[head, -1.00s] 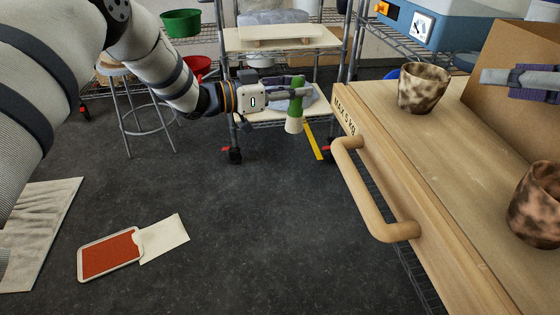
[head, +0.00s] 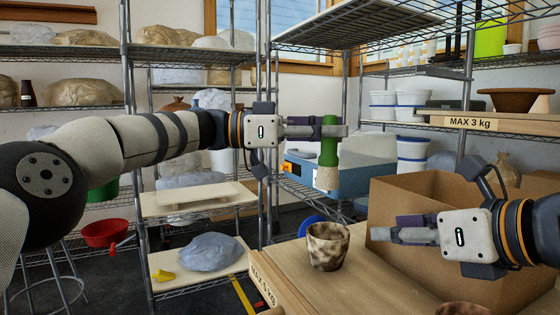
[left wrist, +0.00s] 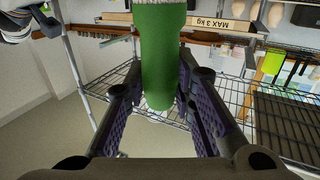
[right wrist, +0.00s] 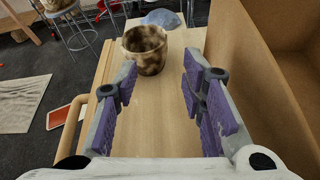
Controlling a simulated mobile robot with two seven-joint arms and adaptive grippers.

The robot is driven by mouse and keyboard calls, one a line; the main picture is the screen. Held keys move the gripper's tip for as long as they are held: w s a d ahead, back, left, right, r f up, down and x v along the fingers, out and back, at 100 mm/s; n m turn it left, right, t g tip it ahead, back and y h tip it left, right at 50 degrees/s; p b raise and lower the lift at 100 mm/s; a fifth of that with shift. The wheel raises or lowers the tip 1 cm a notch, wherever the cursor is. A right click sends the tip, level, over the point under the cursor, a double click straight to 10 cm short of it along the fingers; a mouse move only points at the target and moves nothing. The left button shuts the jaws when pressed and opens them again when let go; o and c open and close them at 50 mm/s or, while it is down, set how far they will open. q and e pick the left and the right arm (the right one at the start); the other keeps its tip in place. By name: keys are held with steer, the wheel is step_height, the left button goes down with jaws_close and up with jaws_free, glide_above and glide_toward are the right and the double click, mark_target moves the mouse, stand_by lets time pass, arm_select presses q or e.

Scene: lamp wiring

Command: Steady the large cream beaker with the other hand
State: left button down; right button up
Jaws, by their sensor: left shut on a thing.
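A cream beaker with dark brown mottling (head: 327,245) stands upright on the wooden worktop. It also shows beyond the fingers in the right wrist view (right wrist: 145,48). My right gripper (head: 378,235) is open and empty, apart from the beaker and to its right, beside a cardboard box. My left gripper (head: 335,131) is shut on a green cylinder with a pale cream end (head: 328,153). It holds this upright in the air above the beaker, cream end down. The green cylinder fills the gap between the fingers in the left wrist view (left wrist: 162,60).
The open cardboard box (head: 430,190) stands right behind my right gripper. A reddish-brown pot (head: 464,309) shows only its rim at the bottom edge. Wire shelving stands behind. The worktop (right wrist: 165,110) between my right fingers and the beaker is clear.

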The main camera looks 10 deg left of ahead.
mark_target(348, 234)
steer(key=x, duration=1.2)
steer(key=shift+a, duration=0.15)
jaws_close()
steer(key=shift+s+f, duration=0.1)
steer(key=shift+f, duration=0.15)
